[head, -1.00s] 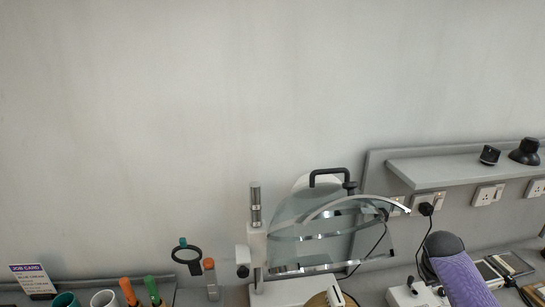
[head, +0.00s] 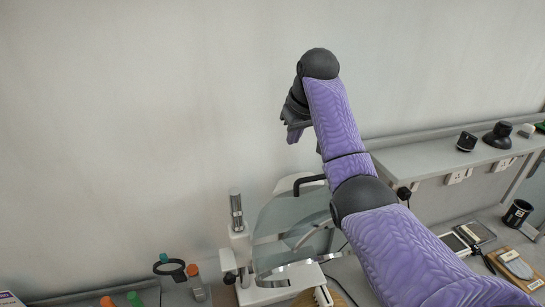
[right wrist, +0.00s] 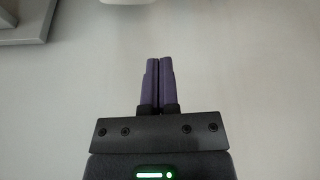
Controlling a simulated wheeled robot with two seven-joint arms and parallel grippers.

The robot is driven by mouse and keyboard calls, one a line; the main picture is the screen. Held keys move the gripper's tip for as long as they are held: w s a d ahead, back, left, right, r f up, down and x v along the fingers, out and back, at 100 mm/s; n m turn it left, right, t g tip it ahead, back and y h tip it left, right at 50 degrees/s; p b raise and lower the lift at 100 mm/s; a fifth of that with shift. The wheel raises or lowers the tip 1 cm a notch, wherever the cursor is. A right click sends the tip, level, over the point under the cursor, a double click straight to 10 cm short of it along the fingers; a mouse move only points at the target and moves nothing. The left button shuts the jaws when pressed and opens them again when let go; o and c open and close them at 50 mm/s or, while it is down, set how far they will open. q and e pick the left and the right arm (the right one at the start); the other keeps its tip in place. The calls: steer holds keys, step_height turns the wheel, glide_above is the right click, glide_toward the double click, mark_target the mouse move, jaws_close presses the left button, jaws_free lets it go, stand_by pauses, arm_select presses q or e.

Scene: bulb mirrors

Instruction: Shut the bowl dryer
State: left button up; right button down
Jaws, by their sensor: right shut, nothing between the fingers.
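The bowl dryer (head: 262,294) stands at the bottom middle of the head view, with a white base and a short post at its left. Its clear curved lid (head: 275,222) stands raised, with a black handle (head: 308,182) at its top. My arm hides the lid's right side. My right gripper (head: 293,134) is high in front of the wall, above the handle in the picture and apart from it. In the right wrist view its purple fingers (right wrist: 158,62) are together and empty. My left gripper is not in view.
A grey shelf (head: 430,158) with black items is on the right. A magnifier (head: 170,268) and pens stand left of the dryer. The wall area at upper left is clear.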

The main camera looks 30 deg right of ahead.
steer(key=p, duration=0.2)
glide_above(292, 193)
steer(key=w, duration=0.2)
step_height(292, 193, down, 4)
steer(key=x, duration=0.4)
steer(key=shift+w+f, duration=0.15)
steer(key=shift+f, duration=0.4)
steer(key=s+p, duration=0.2)
steer(key=s, duration=0.1)
steer(key=shift+a+p, duration=0.1)
steer(key=shift+p, duration=0.3)
steer(key=shift+s+f+p, duration=0.1)
steer(key=shift+s+p, duration=0.2)
steer(key=shift+s, duration=0.1)
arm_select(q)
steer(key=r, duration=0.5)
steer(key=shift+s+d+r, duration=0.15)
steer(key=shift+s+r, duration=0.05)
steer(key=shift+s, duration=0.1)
arm_select(e)
steer(key=shift+a, duration=0.1)
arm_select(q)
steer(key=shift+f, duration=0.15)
arm_select(e)
steer(key=shift+f, duration=0.15)
